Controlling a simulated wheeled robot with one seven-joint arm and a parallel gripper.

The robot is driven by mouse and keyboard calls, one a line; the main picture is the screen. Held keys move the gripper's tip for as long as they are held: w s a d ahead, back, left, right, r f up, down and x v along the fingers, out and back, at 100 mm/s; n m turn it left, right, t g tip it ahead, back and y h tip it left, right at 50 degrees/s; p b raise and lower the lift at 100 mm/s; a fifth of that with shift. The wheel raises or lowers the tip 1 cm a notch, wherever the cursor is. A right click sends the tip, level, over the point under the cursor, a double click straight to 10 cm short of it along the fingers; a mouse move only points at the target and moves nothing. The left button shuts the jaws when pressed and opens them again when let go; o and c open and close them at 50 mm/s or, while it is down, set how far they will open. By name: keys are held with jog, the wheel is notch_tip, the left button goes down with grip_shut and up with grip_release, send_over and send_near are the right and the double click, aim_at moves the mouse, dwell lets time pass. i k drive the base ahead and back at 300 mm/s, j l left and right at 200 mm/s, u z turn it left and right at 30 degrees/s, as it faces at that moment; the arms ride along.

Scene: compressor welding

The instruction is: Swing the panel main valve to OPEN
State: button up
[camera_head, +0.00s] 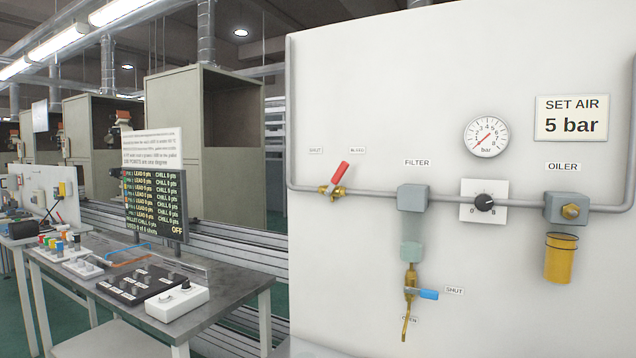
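A brass valve (334,190) with a red lever (341,172) sits on the grey pipe at the left of the white panel (390,90). The lever tilts up and right, toward a small label (357,151) too small to read surely. A label that seems to say SHUT (316,151) is up and left of it. No label naming this the main valve is legible. A second brass valve with a blue lever (428,294) hangs below the filter (412,198). Its lever points right toward a SHUT label (454,290); a label (409,319) below seems to say OPEN. My gripper is not in view.
A pressure gauge (486,137), black knob (484,202) and oiler (566,208) with a yellow bowl (560,258) are right of the filter. A sign (571,118) says SET AIR 5 bar. A workbench (225,302) with control boxes stands left.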

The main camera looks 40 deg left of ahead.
aim_at(343, 166)
jog(key=u, duration=1.65)
